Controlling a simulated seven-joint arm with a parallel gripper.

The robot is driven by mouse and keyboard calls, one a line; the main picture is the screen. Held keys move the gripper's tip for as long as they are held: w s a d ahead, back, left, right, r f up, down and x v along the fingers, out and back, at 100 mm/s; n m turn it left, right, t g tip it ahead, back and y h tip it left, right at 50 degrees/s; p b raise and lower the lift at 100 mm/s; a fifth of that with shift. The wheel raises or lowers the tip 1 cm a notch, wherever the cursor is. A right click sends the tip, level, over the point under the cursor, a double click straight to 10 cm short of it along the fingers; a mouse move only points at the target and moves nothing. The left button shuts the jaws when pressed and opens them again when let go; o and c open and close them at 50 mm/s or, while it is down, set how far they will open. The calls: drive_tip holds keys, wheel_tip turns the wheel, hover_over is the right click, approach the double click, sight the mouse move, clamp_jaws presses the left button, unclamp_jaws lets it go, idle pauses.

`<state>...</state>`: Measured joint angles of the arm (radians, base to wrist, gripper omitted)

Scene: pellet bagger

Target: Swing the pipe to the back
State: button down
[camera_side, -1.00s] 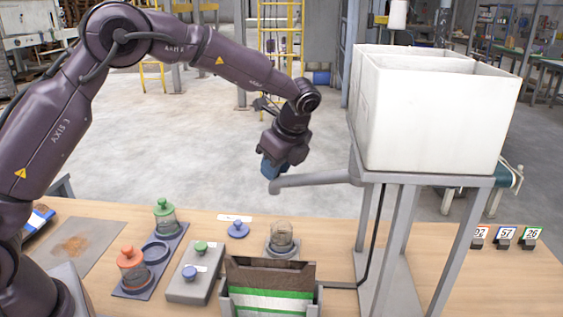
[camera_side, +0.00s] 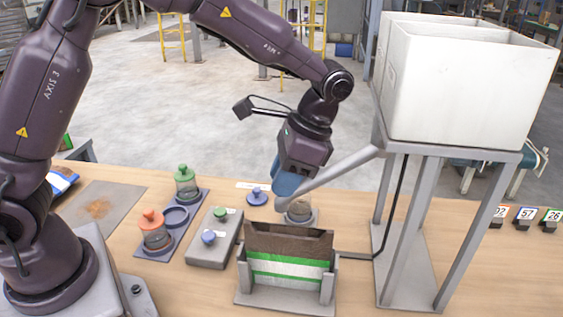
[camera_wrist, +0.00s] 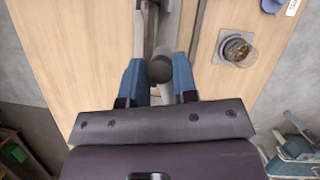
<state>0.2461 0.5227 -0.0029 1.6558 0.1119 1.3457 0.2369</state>
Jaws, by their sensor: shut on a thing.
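The grey pipe (camera_side: 345,166) runs from the stand under the white hopper, down and left in the side view. Its bent outer end hangs above the table, behind the bag holder. My gripper (camera_side: 284,188), with blue fingers, is shut on the pipe near that end. In the wrist view, the pipe's round dark end (camera_wrist: 160,69) shows between the two blue fingers (camera_wrist: 158,85). The contact itself is partly hidden by the fingers and gripper body.
A brown bag with green stripes (camera_side: 288,266) stands in a grey holder (camera_side: 285,299). A glass jar (camera_side: 299,212) stands behind it. Lidded jars, a button box (camera_side: 213,238) and a blue knob (camera_side: 257,197) are to the left. The hopper (camera_side: 465,90) and stand legs fill the right.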

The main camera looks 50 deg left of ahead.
drive_tip(key=shift+s+d+n+h, duration=0.2)
drive_tip(key=shift+d+n, duration=0.4)
drive_tip(key=shift+d, duration=0.3)
drive_tip(key=shift+s+d+n+h, duration=0.2)
drive_tip(key=shift+d+n, duration=0.4)
drive_tip(key=shift+d, duration=0.4)
drive_tip(key=c, duration=0.9)
unclamp_jaws()
drive_tip(key=v, duration=1.3)
drive_tip(key=shift+w, duration=0.15)
